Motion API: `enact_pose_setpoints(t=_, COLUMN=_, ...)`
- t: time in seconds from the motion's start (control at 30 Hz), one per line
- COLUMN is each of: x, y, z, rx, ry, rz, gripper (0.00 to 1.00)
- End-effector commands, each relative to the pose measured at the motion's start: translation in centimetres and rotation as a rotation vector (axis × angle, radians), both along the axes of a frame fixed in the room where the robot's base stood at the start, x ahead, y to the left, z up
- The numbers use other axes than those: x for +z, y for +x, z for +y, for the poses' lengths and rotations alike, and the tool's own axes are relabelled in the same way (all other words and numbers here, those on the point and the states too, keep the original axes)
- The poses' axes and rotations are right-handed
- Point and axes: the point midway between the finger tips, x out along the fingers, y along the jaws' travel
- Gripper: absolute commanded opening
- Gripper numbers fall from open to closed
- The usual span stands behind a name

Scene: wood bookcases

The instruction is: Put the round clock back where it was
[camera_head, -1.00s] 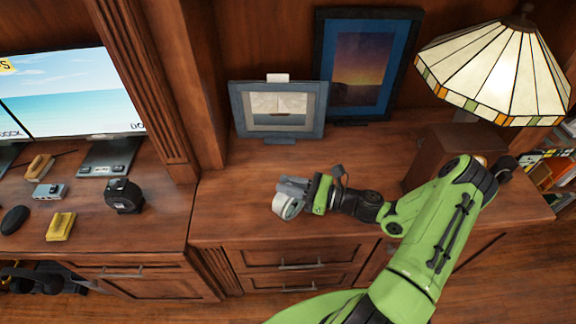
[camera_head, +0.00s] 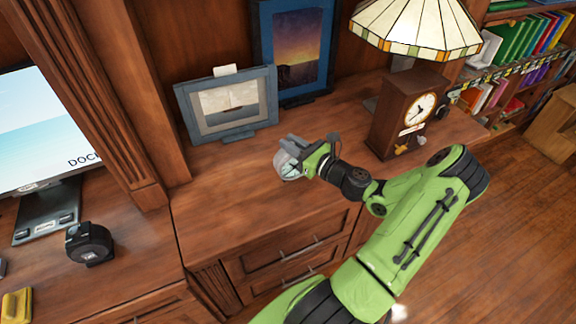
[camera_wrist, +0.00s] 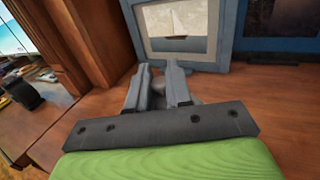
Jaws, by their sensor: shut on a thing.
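My gripper (camera_head: 291,150) is shut on the round clock (camera_head: 286,166), a small pale disc with a grey rim. It holds the clock over the wooden cabinet top, in front and to the right of the framed sailboat picture. In the wrist view, the two grey fingers of my gripper (camera_wrist: 158,80) point toward the picture. Only a small grey piece of the clock (camera_wrist: 158,87) shows between them; the rest is hidden. I cannot tell whether the clock touches the cabinet top (camera_head: 225,192).
The sailboat picture (camera_head: 229,105) and a sunset picture (camera_head: 292,45) stand at the back. A wooden mantel clock (camera_head: 405,112) and a stained-glass lamp (camera_head: 415,25) stand to the right. The cabinet's front left top is clear.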

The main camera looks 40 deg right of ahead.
Motion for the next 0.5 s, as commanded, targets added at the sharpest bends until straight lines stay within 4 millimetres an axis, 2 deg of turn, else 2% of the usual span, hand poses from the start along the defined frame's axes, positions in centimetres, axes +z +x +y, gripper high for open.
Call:
enact_pose_setpoints(t=0.23, x=-4.0, y=0.0, z=0.1, rx=0.003, ry=0.001, rz=-0.003, gripper=0.0)
enact_pose_setpoints(t=0.5, x=-3.9, y=0.0, z=0.1, rx=0.004, ry=-0.002, rz=-0.003, gripper=0.0)
